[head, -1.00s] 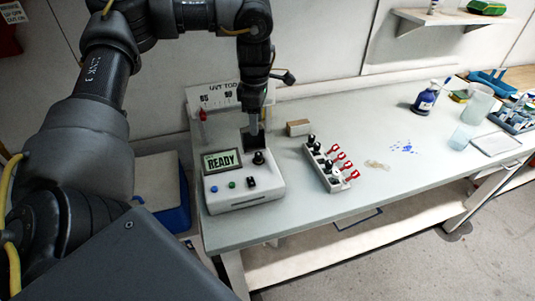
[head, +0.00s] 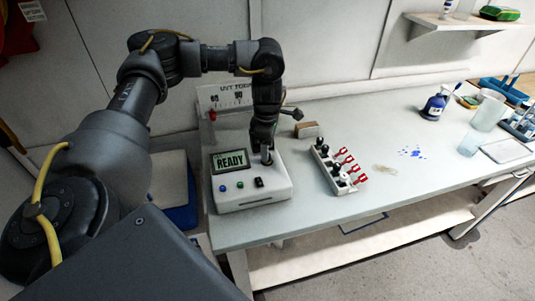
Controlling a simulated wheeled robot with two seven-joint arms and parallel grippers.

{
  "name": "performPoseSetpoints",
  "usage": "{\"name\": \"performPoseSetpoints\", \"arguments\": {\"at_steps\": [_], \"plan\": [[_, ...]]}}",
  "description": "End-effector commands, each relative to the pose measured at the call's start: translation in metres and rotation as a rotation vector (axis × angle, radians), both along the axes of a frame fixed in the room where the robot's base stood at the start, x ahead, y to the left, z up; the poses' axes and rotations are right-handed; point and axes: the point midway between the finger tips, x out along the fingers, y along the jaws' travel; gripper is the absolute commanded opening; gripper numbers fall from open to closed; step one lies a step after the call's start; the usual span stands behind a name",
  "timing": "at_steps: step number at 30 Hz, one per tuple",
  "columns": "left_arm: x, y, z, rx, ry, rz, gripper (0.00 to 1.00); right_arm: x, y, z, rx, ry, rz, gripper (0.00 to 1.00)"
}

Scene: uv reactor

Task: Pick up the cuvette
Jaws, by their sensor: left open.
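The white reactor (head: 255,199) stands at the left of the bench, with its screen reading READY. A small piece with a dark top (head: 268,160), which looks like the cuvette, sits upright in the reactor's top, right of the screen. My left gripper (head: 266,153) points down right over it, its fingers open at the dark top. Whether they touch it cannot be told, as the gripper hides most of it. My right gripper is not in view.
A white rack (head: 343,178) with several black knobs and red tags stands right of the reactor. A small brown-fronted block (head: 306,130) is behind it. A blue bottle (head: 433,105) and beakers (head: 487,112) stand farther right. The bench's middle is mostly clear.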

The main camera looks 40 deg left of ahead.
Motion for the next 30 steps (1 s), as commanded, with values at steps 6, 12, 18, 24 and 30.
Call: {"name": "performPoseSetpoints", "arguments": {"at_steps": [6,12,18,24,30], "plan": [[-0.0006,0.0006,-0.0149,0.001,0.0,0.003,0.49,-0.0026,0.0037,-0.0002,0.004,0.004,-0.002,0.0],[-0.0003,0.0007,-0.0148,0.0,-0.001,0.002,0.49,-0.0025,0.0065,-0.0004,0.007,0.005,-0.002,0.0],[-0.0004,0.0006,-0.0147,0.0,-0.001,0.002,0.23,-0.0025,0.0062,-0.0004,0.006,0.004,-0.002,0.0],[-0.0003,0.0005,-0.0146,0.0,-0.001,0.002,0.0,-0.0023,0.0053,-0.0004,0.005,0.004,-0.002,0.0],[-0.0003,0.0004,-0.0145,0.0,-0.001,0.001,0.0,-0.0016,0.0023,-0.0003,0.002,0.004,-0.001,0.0]]}}
